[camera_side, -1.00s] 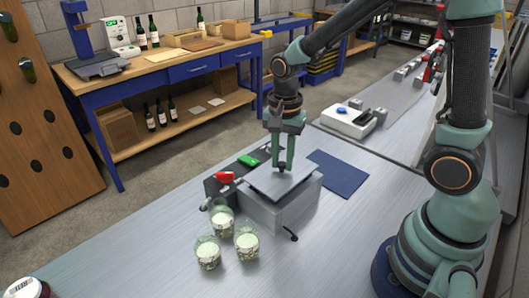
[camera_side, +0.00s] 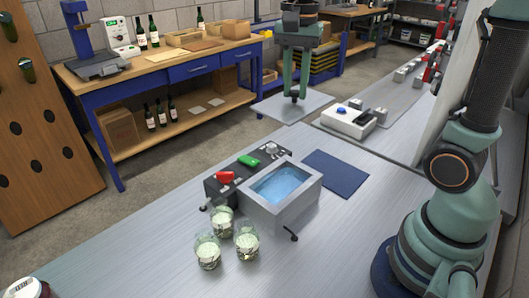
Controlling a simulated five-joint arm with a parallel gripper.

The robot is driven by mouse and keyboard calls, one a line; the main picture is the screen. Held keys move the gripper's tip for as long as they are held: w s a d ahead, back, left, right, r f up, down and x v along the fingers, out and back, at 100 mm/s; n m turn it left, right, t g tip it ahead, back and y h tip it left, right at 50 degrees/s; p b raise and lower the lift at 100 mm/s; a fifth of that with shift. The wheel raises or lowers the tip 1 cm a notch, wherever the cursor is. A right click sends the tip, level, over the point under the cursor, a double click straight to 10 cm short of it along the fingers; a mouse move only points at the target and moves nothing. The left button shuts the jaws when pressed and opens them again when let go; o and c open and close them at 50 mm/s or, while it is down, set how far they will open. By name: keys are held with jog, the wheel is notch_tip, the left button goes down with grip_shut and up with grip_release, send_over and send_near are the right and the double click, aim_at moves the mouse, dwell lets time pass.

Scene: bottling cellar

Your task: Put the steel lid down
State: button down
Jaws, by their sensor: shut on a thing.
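My gripper (camera_side: 294,92) is shut on the steel lid (camera_side: 283,108), a flat square grey plate, and holds it up in the air, roughly level. In the picture the lid hangs above and behind the steel water bath (camera_side: 262,212). The bath is open and blue water (camera_side: 282,185) shows in it. A blue mat (camera_side: 336,173) lies flat on the bench to the right of the bath, with nothing on it. The small knob or handle between my fingertips is hard to make out.
Several glass jars (camera_side: 246,241) stand in front of the bath. A dark control box (camera_side: 225,180) with red and green switches adjoins its left side. A white device (camera_side: 347,122) stands behind the mat.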

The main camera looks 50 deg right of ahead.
jog(key=s+d+f, duration=0.2)
jog(key=d+f, duration=0.1)
jog(key=d, duration=0.5)
jog(key=s+d+f, duration=0.1)
jog(key=d+f, duration=0.2)
jog(key=d, duration=0.5)
jog(key=f, duration=1.5)
jog(key=shift+s+a+f, duration=0.1)
jog(key=shift+s+f, duration=0.1)
jog(key=shift+f, duration=2.3)
jog(key=shift+f, duration=0.1)
jog(key=c, duration=0.7)
grip_release()
